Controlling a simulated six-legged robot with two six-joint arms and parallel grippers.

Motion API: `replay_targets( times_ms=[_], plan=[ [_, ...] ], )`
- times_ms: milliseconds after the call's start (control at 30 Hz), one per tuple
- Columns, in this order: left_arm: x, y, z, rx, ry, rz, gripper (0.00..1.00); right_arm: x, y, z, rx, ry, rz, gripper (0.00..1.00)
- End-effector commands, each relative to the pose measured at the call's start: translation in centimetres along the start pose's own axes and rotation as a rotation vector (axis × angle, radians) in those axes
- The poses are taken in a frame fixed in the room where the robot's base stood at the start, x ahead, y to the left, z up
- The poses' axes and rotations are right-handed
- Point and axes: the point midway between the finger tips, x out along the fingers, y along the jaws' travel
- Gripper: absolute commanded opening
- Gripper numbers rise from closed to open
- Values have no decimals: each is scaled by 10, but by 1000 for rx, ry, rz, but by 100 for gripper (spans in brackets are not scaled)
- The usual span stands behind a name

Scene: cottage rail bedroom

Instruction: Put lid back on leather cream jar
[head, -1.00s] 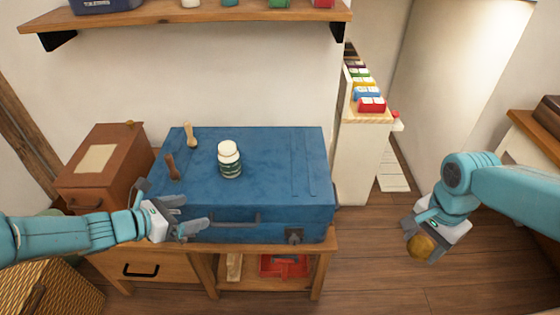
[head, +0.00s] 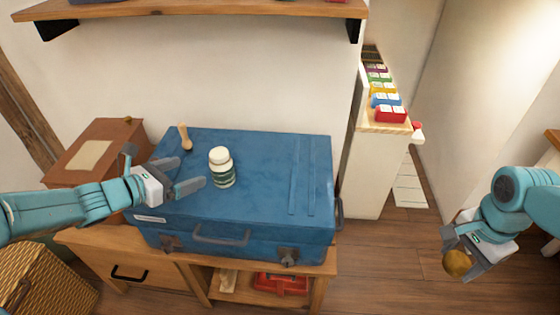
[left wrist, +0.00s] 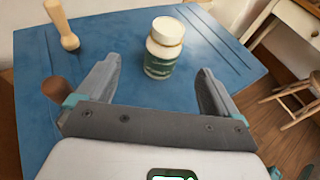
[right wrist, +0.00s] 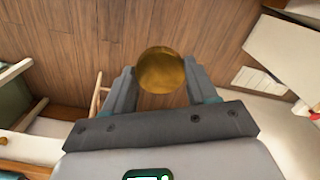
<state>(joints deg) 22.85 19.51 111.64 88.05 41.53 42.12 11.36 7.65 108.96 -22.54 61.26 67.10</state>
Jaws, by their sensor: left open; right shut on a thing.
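The leather cream jar (head: 221,168), cream-white with a green label, stands upright on the blue trunk (head: 265,205). It shows in the left wrist view (left wrist: 161,48) with a white top. My left gripper (head: 190,172) is open just left of the jar. In the left wrist view the fingers (left wrist: 158,92) point towards the jar and are spread to either side, with no contact visible. My right gripper (head: 462,258) is shut on a round gold-brown lid (right wrist: 161,71), held over the floor well right of the trunk.
A wooden-handled tool (head: 185,138) stands behind the jar to the left. A brown box (head: 92,150) sits left of the trunk. A wall shelf (head: 200,11) hangs above. A white cabinet (head: 350,180) stands to the right, between trunk and right gripper.

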Motion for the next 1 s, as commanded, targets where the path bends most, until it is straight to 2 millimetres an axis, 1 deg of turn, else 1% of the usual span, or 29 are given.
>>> replay_targets(
  times_ms=[233, 333, 433, 600, 700, 800, 1000],
  plan=[
    [-4, 0, -1, 0, 0, 1, 94, 0, 2, 3, -1, 0, -1, 29],
    [-1, -1, -2, 0, 0, 0, 94, 1, 3, 3, -1, 1, -1, 29],
    [13, -2, -3, 0, 1, -3, 94, 4, 3, 2, -1, 0, 0, 29],
    [46, -3, -3, 1, 1, -4, 94, 8, 2, 1, -1, 0, 0, 29],
    [60, -3, -2, 0, 0, -2, 94, 9, 2, 0, -1, 0, 0, 29],
    [68, -3, -1, 1, 0, -1, 94, 10, 1, -1, -1, 0, 0, 29],
    [69, -3, 0, 0, 1, 0, 94, 9, 1, -2, -1, 0, 0, 29]
  ],
)
